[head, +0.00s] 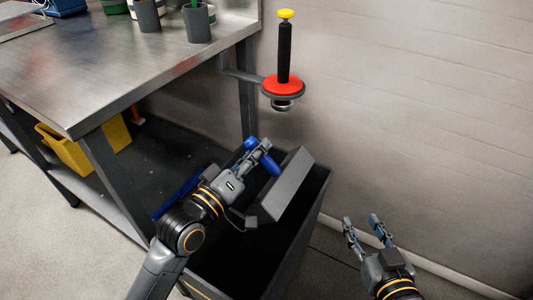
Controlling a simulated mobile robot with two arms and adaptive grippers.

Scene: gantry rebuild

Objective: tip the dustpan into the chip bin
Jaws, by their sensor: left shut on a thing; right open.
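The chip bin (314,222) is a dark, open-topped box on the floor beside the bench. My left gripper (262,152) is over its far part, shut on a blue handle (271,165). The handle meets a grey, slanted panel (287,186), which looks like the dustpan, tilted over the bin opening. The gripper and arm hide part of it, and I cannot see whether it holds chips. The bin's inside is too dark to read. My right gripper (361,219) is open and empty, to the right of the bin.
A steel bench (120,55) stands at left with grey cups (197,22) on it. A yellow bin (85,150) is on its lower shelf. A red disc with a black post (284,87) sticks out behind the bin. A blue strip (178,197) shows beside my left arm.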

